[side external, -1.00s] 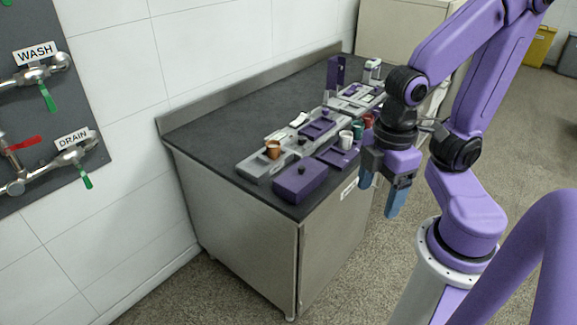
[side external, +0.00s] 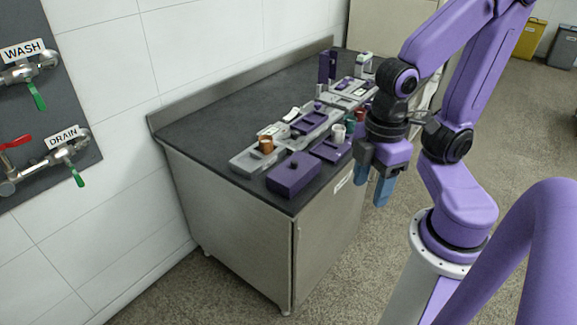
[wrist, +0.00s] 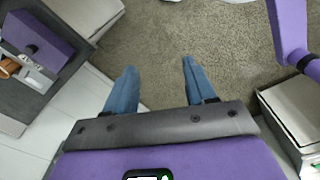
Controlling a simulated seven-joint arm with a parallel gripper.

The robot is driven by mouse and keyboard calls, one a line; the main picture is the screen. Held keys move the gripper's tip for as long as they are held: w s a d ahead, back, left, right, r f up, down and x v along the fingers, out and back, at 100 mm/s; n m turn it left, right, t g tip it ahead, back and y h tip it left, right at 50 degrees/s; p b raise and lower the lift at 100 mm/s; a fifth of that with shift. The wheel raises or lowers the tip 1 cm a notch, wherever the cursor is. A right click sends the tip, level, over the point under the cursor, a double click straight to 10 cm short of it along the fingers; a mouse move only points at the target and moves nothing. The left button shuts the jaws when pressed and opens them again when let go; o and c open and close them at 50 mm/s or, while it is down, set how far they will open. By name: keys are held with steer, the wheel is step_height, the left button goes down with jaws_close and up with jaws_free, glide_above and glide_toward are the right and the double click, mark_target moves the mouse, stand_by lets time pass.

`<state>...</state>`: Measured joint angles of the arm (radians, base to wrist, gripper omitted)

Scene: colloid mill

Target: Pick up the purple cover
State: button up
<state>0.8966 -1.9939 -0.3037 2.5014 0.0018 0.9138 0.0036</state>
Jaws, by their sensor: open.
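The purple cover (side external: 293,175) looks like a purple block with a small dark knob on top, at the near front corner of the dark counter. It also shows at the upper left of the wrist view (wrist: 38,38). My gripper (side external: 373,185) is open and empty, with blue fingers pointing down. It hangs off the counter's front side, to the right of the cover and apart from it. In the wrist view, the gap between the fingers (wrist: 158,72) shows only floor.
Grey and purple trays (side external: 315,122) hold small parts along the counter. An orange-brown cup (side external: 266,144) stands behind the cover, a white cup (side external: 338,133) to its right. A purple upright panel (side external: 326,67) stands farther back. The counter's left part (side external: 210,118) is clear.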

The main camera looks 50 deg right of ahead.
steer(key=w+m, duration=0.8)
steer(key=w, duration=0.1)
steer(key=m, duration=2.7)
glide_above(295, 161)
step_height(295, 161, down, 2)
step_height(295, 161, down, 10)
steer(key=shift+d+f, duration=0.1)
steer(key=shift+f, duration=3.25)
jaws_close()
